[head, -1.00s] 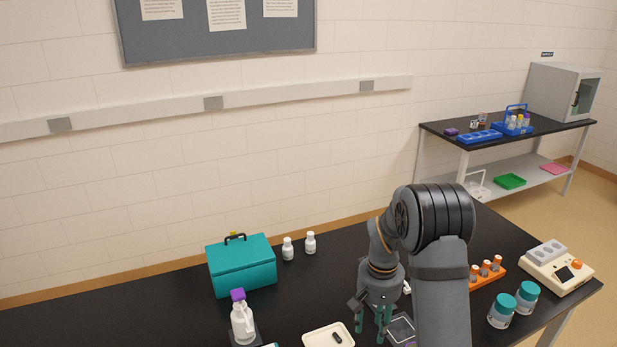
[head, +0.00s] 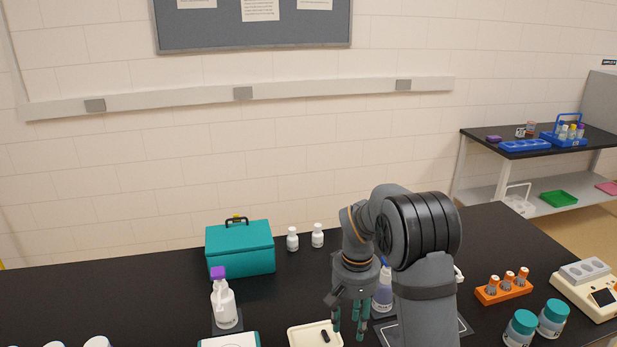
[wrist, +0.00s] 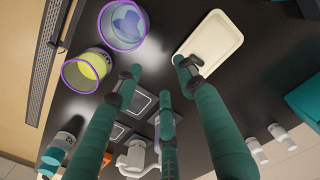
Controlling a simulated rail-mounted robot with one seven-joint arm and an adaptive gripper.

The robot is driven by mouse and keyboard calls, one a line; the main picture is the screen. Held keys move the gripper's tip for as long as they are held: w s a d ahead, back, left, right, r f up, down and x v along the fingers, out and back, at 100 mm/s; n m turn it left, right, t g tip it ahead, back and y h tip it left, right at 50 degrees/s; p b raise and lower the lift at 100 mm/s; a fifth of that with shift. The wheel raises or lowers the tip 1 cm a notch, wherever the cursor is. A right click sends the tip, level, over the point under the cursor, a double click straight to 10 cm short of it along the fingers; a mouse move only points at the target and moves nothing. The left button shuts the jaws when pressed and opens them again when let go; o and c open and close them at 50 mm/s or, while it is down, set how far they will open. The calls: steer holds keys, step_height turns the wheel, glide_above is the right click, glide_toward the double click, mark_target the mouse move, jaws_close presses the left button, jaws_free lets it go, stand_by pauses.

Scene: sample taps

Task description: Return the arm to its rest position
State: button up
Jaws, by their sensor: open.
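My gripper (head: 350,316) is at the front middle of the black bench in the head view, fingers pointing down, beside the right edge of a cream tray (head: 300,337). In the wrist view, my gripper (wrist: 158,75) shows its teal fingers spread apart with nothing between them. The cream tray also shows in the wrist view (wrist: 215,38), with one fingertip overlapping its lower left side. My bent arm rises to the right of the gripper and hides part of the bench.
A purple-capped white bottle (head: 224,302) and a teal box (head: 240,250) are left. An orange rack (head: 503,288), teal-lidded jars (head: 521,327) and a cream device (head: 592,284) are right. The bench's back left is clear.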

steer(key=w+a+f+p, duration=0.3)
steer(key=a+f, duration=0.1)
steer(key=a, duration=0.2)
steer(key=shift+a, duration=0.2)
